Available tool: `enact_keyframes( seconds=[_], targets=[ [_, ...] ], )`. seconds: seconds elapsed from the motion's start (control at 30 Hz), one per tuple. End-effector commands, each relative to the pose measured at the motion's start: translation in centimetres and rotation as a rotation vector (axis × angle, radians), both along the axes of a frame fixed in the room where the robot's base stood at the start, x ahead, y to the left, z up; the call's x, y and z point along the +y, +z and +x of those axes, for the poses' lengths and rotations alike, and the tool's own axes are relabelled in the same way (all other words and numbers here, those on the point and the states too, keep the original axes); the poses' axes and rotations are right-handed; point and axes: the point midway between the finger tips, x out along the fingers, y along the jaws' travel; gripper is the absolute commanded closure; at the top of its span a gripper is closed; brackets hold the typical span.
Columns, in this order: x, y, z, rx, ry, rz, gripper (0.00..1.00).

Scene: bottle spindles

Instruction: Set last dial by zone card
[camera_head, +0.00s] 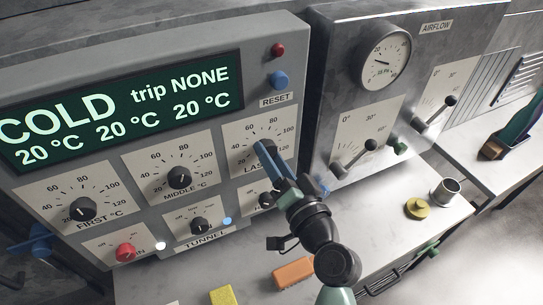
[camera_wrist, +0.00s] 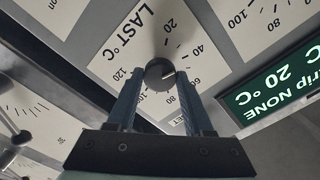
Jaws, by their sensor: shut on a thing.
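The LAST dial's plate (camera_head: 240,132) is at the right of the grey control panel, with its knob hidden by my gripper (camera_head: 272,155) in the head view. In the wrist view the round dark knob (camera_wrist: 160,74) sits between the two fingertips of my gripper (camera_wrist: 161,84), which is shut on it. The scale around it runs from 20 to 120; I cannot read its setting surely. The FIRST dial (camera_head: 83,208) and MIDDLE dial (camera_head: 180,178) are to the left. The display (camera_head: 125,108) reads COLD, trip NONE, and 20 °C three times. No zone card is recognisable.
A red light (camera_head: 278,50) and a blue RESET button (camera_head: 278,80) are above the LAST dial. The TUNNEL knob (camera_head: 199,225) is below. The AIRFLOW box (camera_head: 340,100) with levers stands close on the right. An orange block (camera_head: 293,273) and a metal cup (camera_head: 445,191) are on the bench.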

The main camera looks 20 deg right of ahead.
Motion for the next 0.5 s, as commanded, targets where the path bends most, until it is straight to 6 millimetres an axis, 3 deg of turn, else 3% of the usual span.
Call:
enact_keyframes(
  seconds=[0.5],
  targets=[
    [-0.03, 0.1, -0.03, 0.017, -0.002, 0.491, 1.0]
  ],
)
